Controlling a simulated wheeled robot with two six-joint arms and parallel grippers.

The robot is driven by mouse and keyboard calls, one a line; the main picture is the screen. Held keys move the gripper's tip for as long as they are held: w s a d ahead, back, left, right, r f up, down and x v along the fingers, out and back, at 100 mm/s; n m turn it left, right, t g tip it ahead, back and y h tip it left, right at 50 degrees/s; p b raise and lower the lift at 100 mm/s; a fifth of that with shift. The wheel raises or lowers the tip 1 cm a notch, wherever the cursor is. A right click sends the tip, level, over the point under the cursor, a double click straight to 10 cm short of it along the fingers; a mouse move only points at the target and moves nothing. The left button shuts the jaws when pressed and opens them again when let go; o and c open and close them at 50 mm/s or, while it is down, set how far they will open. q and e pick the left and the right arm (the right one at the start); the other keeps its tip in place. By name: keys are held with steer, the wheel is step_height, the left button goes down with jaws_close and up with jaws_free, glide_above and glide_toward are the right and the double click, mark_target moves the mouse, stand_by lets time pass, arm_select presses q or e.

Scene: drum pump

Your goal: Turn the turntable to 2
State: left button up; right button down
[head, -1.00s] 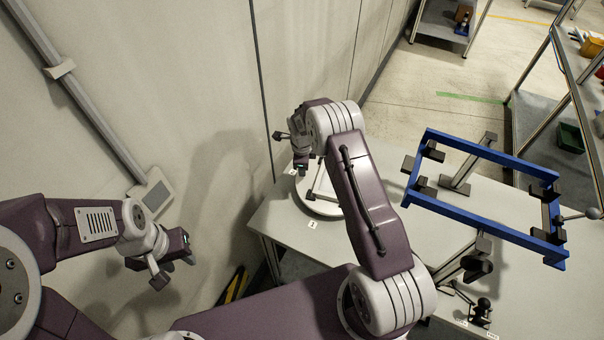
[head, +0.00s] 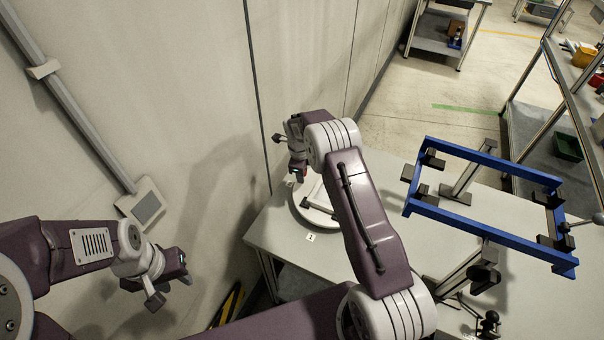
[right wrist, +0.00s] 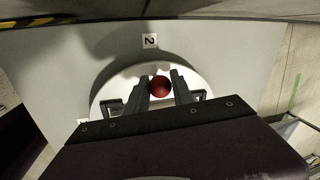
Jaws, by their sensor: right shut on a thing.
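The turntable (right wrist: 110,93) is a pale round disc on the grey table, with a red knob (right wrist: 159,86) standing on it. In the right wrist view my right gripper (right wrist: 160,85) has its two fingers on either side of the knob, shut on it. A label reading 2 (right wrist: 150,41) lies on the table beyond the disc; a label reading 1 (head: 310,238) lies at its near edge. In the head view the turntable (head: 303,212) is partly hidden by my right arm. My left gripper (head: 168,280) is open and empty, away from the table at left.
A blue frame (head: 480,158) on grey posts stands on the table's right side. A wall (head: 310,60) rises close behind the turntable. A shelf rack (head: 530,130) stands at far right. A wall box (head: 145,205) is above my left gripper.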

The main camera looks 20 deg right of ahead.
steer(key=c, duration=1.1)
jaws_free()
steer(key=shift+a, duration=0.1)
steer(key=shift+r, duration=0.1)
step_height(320, 180, up, 9)
steer(key=s+b, duration=0.1)
steer(key=b, duration=0.1)
steer(key=shift+s+a, duration=0.2)
steer(key=shift+a, duration=0.25)
